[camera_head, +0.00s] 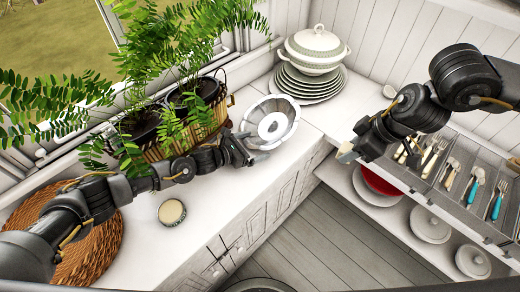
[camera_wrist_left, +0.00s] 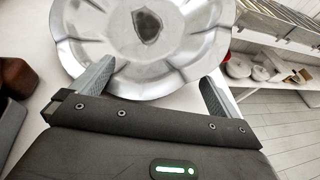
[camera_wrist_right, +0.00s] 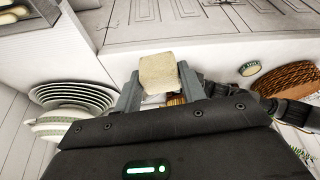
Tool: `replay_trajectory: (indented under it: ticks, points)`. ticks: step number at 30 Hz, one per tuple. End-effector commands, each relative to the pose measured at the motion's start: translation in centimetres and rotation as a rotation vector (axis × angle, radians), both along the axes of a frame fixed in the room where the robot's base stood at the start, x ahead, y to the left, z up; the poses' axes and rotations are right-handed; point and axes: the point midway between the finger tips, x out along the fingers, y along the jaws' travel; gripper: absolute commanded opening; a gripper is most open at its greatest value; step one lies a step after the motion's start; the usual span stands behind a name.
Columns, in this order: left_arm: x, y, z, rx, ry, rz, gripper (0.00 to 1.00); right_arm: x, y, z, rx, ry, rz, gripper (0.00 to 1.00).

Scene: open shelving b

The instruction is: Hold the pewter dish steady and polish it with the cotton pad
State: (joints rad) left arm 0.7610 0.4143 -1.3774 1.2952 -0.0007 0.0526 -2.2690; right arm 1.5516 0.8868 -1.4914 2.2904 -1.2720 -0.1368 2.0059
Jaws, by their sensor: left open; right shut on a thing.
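The pewter dish (camera_head: 270,121) is a silvery round plate with a lobed rim on the white counter, and it fills the upper middle of the left wrist view (camera_wrist_left: 150,70). A dark shield-like patch shows at its centre. My left gripper (camera_head: 256,157) is open at the dish's near edge, its fingers (camera_wrist_left: 155,95) apart on either side of the near rim; I cannot tell whether they touch it. My right gripper (camera_head: 347,153) is shut on the cotton pad (camera_wrist_right: 158,73), a pale cream block, held in the air to the right of the dish.
Leafy plants in a basket (camera_head: 200,125) stand left of the dish. A tureen (camera_head: 316,47) and stacked plates (camera_head: 308,84) stand behind it. A round tin (camera_head: 172,212) and woven mat (camera_head: 85,250) lie at the near left. A cutlery tray (camera_head: 455,180) is at right.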

Motion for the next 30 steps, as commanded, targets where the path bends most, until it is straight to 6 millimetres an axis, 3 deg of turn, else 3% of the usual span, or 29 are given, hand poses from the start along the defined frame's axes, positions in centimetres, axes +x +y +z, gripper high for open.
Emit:
replay_trajectory:
  ticks: [1,6,18,30]
  points:
    - [0.2,-0.5,-0.8,0.001,0.002,-0.002,1.00,0.0,0.0,-1.0,0.000,0.000,0.000,0.22]
    - [0.8,-1.4,-0.9,0.000,0.003,-0.002,1.00,0.0,0.0,-1.9,0.000,0.000,0.000,0.22]
    - [1.0,-1.7,-0.7,0.001,0.005,-0.001,1.00,0.0,0.1,-2.0,0.000,0.000,0.001,0.22]
    - [0.9,-1.7,-0.9,0.001,0.007,-0.003,0.51,0.0,0.0,-2.0,0.000,0.000,0.001,0.22]
